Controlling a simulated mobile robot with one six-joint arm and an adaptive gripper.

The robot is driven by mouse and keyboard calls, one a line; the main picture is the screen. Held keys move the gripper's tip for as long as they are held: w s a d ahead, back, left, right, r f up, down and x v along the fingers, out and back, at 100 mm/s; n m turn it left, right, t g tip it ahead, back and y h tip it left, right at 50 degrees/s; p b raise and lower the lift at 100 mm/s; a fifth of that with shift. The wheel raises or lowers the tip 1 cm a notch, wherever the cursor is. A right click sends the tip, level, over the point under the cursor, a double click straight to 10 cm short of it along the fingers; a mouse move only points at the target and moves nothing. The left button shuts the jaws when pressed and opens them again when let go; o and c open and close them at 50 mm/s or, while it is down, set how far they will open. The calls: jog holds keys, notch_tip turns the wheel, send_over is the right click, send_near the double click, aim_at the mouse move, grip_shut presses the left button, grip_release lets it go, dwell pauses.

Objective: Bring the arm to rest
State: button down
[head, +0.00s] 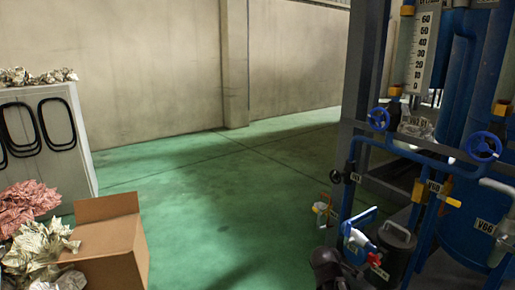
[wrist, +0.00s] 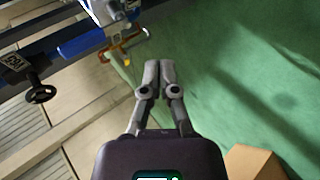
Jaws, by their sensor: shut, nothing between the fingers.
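My gripper (wrist: 158,68) shows in the wrist view with its two grey fingers together. It is shut and holds nothing. Green floor (wrist: 235,70) lies beyond and to the right of the fingers, with nothing touching the fingertips. I cannot make out my gripper for certain in the head view.
Blue piping with handwheels (head: 483,147) and a white scale (head: 423,50) stands at the right. An open cardboard box (head: 100,245) and crumpled paper (head: 30,205) lie at the lower left, near a grey cabinet (head: 45,140). The middle floor (head: 225,190) is clear.

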jog(key=s+a+m+g+y+p, duration=0.3)
jog(key=s+a+m+g, duration=0.15)
jog(key=s, duration=0.25)
jog(key=s+a+m+g+y+p, duration=0.3)
jog(key=s+a+m+g, duration=0.15)
jog(key=s+m, duration=0.2)
notch_tip(320, 180, up, 38)
jog(key=p, duration=3.7)
jog(key=shift+s+f+n+p, duration=0.25)
jog(key=shift+s+n+p, duration=0.05)
jog(key=shift+s+n, duration=0.15)
